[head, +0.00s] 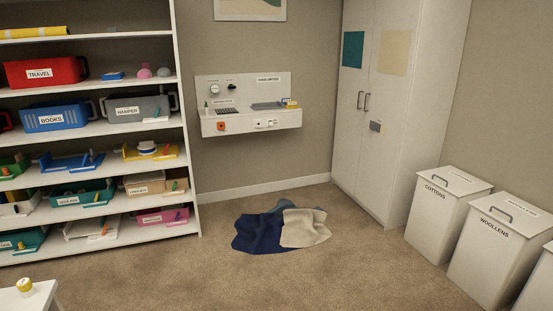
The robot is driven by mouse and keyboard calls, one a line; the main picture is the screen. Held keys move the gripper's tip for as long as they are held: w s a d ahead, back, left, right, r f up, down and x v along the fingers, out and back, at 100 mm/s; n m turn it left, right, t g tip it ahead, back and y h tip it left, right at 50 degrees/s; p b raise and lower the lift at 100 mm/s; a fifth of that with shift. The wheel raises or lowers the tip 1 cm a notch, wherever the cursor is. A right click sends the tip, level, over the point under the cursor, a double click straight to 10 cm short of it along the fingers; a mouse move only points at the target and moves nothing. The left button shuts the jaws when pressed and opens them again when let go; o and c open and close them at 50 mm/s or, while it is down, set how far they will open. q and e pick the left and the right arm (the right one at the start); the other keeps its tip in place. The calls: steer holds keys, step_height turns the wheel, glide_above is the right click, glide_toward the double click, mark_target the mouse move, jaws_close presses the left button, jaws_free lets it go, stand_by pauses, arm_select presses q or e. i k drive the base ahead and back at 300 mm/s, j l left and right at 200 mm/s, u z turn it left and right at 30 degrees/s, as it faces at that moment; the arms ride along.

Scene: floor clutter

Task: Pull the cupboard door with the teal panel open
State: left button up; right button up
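A tall white cupboard (400,140) stands in the back right corner with two doors, both shut. The left door (347,130) carries a teal panel (353,49) near its top. The right door (388,150) carries a cream panel (394,52). Two vertical bar handles sit side by side near the middle seam, the left one (360,100) and the right one (367,102). A small grey fitting (376,126) sits below the handles on the right door. Neither of my grippers shows in the head view.
Dark blue and cream cloths (303,228) lie on the carpet left of the cupboard. Lidded white bins, cottons (432,222) and woollens (485,262), line the right wall. A loaded shelf unit (186,100) stands left. Carpet before the cupboard is mostly clear.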

mark_target(358, 16)
steer(key=i+z, duration=0.25)
steer(key=i, duration=0.3)
steer(key=i+z, duration=0.25)
steer(key=i, duration=0.3)
steer(key=i+j+z, duration=0.25)
steer(key=i, duration=0.3)
steer(key=i+l, duration=0.1)
steer(key=i, duration=0.6)
steer(key=i+l, duration=0.1)
steer(key=i, duration=0.65)
steer(key=i+l+u, duration=0.1)
steer(key=i, duration=0.6)
steer(key=i+l, duration=0.15)
steer(key=i, duration=0.6)
